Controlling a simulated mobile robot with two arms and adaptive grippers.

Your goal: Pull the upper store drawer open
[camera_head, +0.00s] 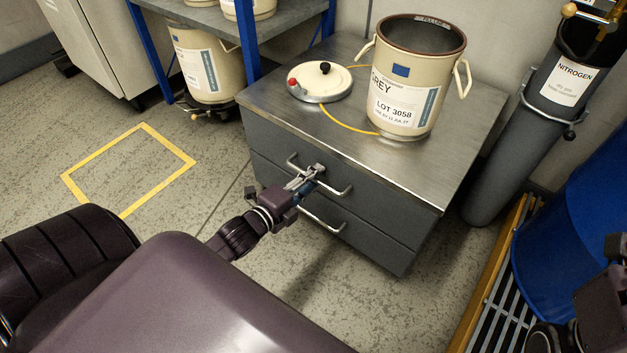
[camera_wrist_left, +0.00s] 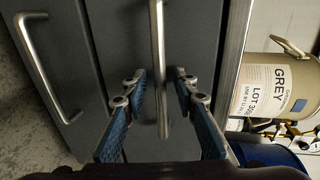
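The grey store cabinet (camera_head: 390,215) has two drawers with bar handles, and both fronts look flush. The upper drawer's handle (camera_head: 338,191) runs across its front; it also shows in the left wrist view (camera_wrist_left: 158,45). My left gripper (camera_head: 312,173) is at this handle. In the left wrist view its two blue-padded fingers (camera_wrist_left: 160,80) are spread, one on each side of the bar, with gaps to it. The lower drawer's handle (camera_head: 322,219) is below, and at left in the wrist view (camera_wrist_left: 42,70). My right gripper's fingers do not show; only part of my right arm shows at the right edge.
On the cabinet top stand an open cream drum (camera_head: 408,85) marked GREY and a round lid (camera_head: 320,82) with a yellow cord. A nitrogen cylinder (camera_head: 530,130) and a blue drum (camera_head: 580,215) stand at right. The floor before the drawers looks clear apart from my arm.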

